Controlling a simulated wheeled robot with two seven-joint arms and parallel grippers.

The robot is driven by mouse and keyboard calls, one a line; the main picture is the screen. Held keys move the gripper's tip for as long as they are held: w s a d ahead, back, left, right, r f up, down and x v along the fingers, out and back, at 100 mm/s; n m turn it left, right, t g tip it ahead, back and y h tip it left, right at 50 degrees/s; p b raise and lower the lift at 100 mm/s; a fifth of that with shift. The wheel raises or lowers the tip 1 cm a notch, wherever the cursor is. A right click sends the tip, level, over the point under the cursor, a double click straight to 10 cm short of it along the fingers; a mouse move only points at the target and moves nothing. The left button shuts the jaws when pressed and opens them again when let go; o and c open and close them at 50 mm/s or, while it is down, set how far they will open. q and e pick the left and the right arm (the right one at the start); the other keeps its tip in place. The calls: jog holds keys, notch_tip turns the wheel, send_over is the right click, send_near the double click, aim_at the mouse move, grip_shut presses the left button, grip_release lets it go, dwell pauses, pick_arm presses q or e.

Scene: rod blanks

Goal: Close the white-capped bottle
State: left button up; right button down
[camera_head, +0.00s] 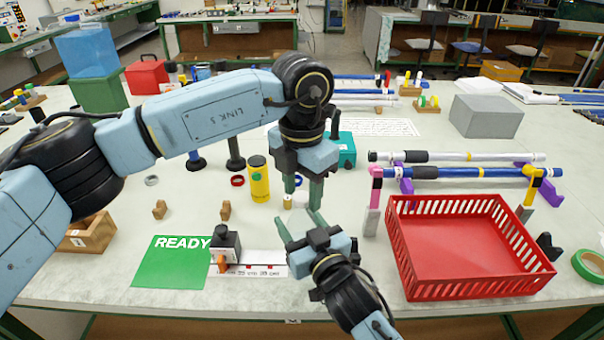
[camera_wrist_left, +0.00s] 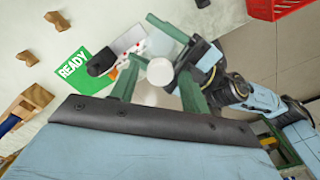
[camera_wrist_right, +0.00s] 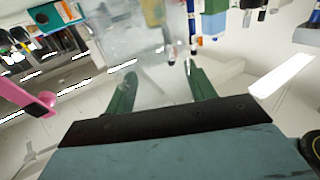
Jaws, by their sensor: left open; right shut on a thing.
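The white cap (camera_wrist_left: 160,72) is a pale round disc in the left wrist view, between the fingers of my left gripper (camera_wrist_left: 152,78). My left gripper (camera_head: 302,192) points down and is open, straight above my right gripper (camera_head: 298,222) in the head view. My right gripper is shut on a clear, pale bottle (camera_wrist_right: 152,80), seen as a see-through blur between its fingers. In the head view the bottle is small and mostly lost among the fingers. I cannot tell whether the cap sits on the bottle's neck or how tight it is.
A red basket (camera_head: 400,255) stands right of my right gripper, with rods on a rack (camera_head: 405,180) behind it. A green READY mat (camera_head: 170,268) and a dark-topped block (camera_head: 226,242) lie left. A yellow can (camera_head: 259,180) stands close left of my left gripper.

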pick_arm(q)
jog(key=shift+f, duration=0.1)
grip_shut()
dwell(0.3)
jog(key=shift+o, duration=0.7)
grip_release()
notch_tip(320, 180, up, 12)
pick_arm(e)
jog(key=shift+c, duration=2.2)
grip_release()
